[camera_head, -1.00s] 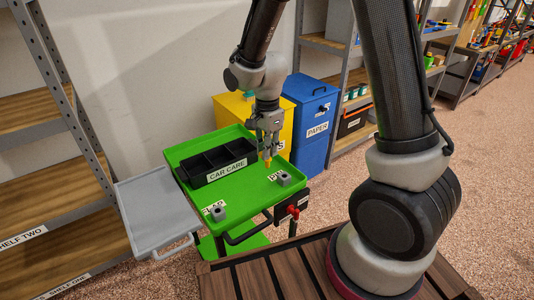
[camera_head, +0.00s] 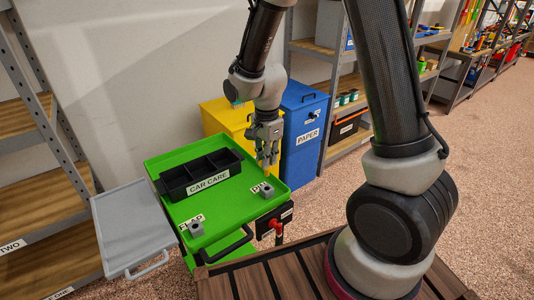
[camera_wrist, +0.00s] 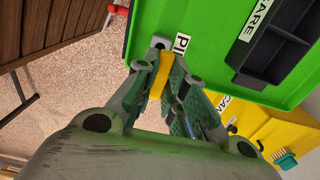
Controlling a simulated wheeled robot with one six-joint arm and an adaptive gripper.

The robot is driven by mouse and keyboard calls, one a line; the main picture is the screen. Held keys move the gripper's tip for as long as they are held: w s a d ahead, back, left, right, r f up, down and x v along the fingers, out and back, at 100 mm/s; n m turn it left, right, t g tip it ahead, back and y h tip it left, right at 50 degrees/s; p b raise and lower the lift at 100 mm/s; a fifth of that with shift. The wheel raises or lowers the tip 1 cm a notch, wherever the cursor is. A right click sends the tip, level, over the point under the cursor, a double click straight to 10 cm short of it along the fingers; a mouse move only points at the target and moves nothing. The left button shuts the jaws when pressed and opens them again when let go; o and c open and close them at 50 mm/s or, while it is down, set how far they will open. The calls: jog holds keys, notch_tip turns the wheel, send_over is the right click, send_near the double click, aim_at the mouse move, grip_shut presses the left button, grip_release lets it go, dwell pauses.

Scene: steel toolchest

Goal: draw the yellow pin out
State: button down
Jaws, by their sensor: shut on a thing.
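The yellow pin (camera_wrist: 160,75) lies between the fingers of my gripper (camera_wrist: 168,88) in the wrist view, and the gripper is shut on it. One end points at the grey block with a dark hole (camera_wrist: 158,43) beside the PIN label; I cannot tell whether the pin touches it. In the head view my gripper (camera_head: 267,158) hangs fingers down just above the grey block (camera_head: 267,190) at the right front of the green cart top (camera_head: 225,208).
A black CAR CARE tray (camera_head: 201,172) stands at the back of the cart. A second grey block (camera_head: 196,229) sits by the FLAP label. A grey side flap (camera_head: 135,228) extends left. Yellow (camera_head: 225,122) and blue (camera_head: 303,130) bins stand behind. The cart's middle is clear.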

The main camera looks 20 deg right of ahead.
aim_at(267, 176)
jog(key=shift+f, duration=2.1)
jog(key=shift+f, duration=2.05)
jog(key=c, duration=1.4)
grip_release()
notch_tip(267, 176, up, 12)
jog(key=shift+r, duration=0.1)
